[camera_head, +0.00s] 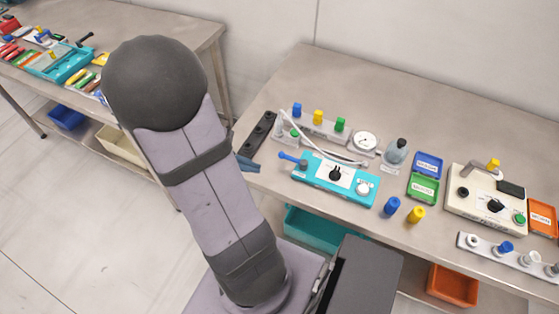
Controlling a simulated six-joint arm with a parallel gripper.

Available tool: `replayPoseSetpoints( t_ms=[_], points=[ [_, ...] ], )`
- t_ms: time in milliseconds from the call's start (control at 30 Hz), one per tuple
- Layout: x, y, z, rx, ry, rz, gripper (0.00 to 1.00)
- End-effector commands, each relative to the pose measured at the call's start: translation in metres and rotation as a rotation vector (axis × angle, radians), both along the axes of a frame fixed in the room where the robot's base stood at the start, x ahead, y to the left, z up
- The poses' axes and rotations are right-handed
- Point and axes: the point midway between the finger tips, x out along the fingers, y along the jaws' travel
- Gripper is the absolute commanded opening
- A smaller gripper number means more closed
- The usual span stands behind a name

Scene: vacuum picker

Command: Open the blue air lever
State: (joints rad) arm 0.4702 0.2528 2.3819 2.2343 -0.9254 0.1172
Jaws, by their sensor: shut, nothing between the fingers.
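The blue air lever (290,158) is at the back left end of a turquoise box (328,183) with a white top on the right workbench. Its handle points left from its mount. The box also carries a black knob (336,174) and a round white part (363,187). My arm hides most of my gripper. A small dark blue-grey piece, seemingly the tip of my gripper (249,164), shows past the arm's right side, left of the lever and apart from it. It looks shut and empty.
Behind the box are a rack with blue, yellow and green knobs (318,117), a white hose and a gauge (365,141). A blue (391,206) and a yellow (415,214) knob stand to its right. A beige box (486,204) is farther right. A black strip (257,134) lies at left.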

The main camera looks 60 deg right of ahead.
Motion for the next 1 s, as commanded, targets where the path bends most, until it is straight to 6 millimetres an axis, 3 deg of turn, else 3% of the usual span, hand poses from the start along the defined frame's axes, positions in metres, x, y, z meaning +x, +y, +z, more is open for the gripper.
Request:
replayPoseSetpoints(
  t_ms=[367, 867, 1000],
  points=[
    [-0.008, -0.009, -0.015, 0.001, 0.003, -0.002, 0.00],
    [-0.043, -0.051, -0.082, 0.005, 0.001, -0.002, 0.00],
    [-0.041, -0.071, -0.071, 0.000, -0.002, -0.002, 0.00]
  ],
)
